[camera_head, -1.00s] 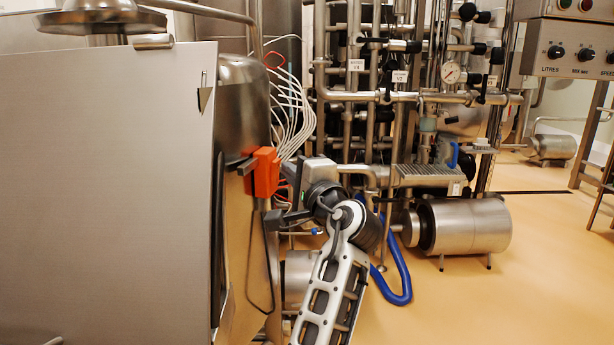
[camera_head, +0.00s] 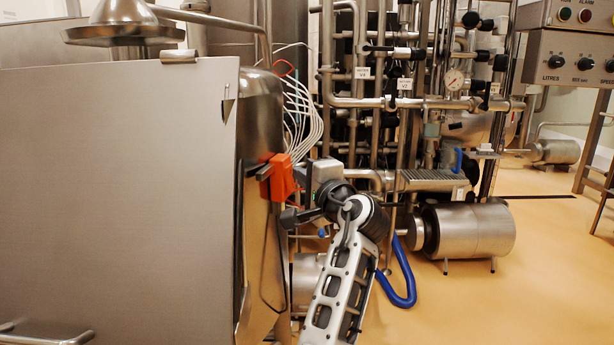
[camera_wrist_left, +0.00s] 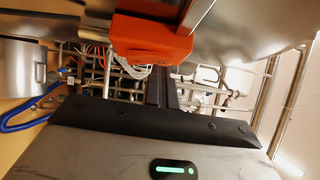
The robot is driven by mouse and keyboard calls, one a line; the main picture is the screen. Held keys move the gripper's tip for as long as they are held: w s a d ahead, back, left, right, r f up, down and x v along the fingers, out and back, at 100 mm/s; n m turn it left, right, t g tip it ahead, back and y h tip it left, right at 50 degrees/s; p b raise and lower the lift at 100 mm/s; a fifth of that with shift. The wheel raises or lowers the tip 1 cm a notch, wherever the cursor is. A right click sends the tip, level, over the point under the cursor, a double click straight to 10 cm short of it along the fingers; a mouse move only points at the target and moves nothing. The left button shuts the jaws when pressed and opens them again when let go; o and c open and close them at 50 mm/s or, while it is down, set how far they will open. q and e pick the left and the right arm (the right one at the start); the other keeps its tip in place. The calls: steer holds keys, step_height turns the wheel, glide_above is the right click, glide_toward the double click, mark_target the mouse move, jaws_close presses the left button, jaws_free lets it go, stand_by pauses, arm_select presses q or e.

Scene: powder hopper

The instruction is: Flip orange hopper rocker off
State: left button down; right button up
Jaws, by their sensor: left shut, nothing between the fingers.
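An orange switch box (camera_head: 280,178) sits on the side of the steel hopper (camera_head: 262,115), at its right edge in the head view. The rocker itself cannot be made out. My left gripper (camera_head: 302,177) is just right of the box, partly hidden behind its own wrist and arm. In the left wrist view, the orange box (camera_wrist_left: 150,45) fills the upper middle. There the dark fingers of my left gripper (camera_wrist_left: 162,78) are shut and empty, with their tips at the box's lower edge. I cannot tell whether they touch it. My right gripper is not in view.
A large steel panel (camera_head: 115,200) fills the left of the head view. White cables (camera_head: 303,108) rise behind the box. A pipe rack, a steel motor (camera_head: 468,232) and a blue hose (camera_head: 405,285) stand beyond my arm. Open floor lies at the right.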

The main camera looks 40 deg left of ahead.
arm_select(q)
steer(key=w+d+r+v, duration=0.1)
steer(key=w+r+v, duration=0.1)
steer(key=v, duration=1.1)
steer(key=shift+r, duration=0.15)
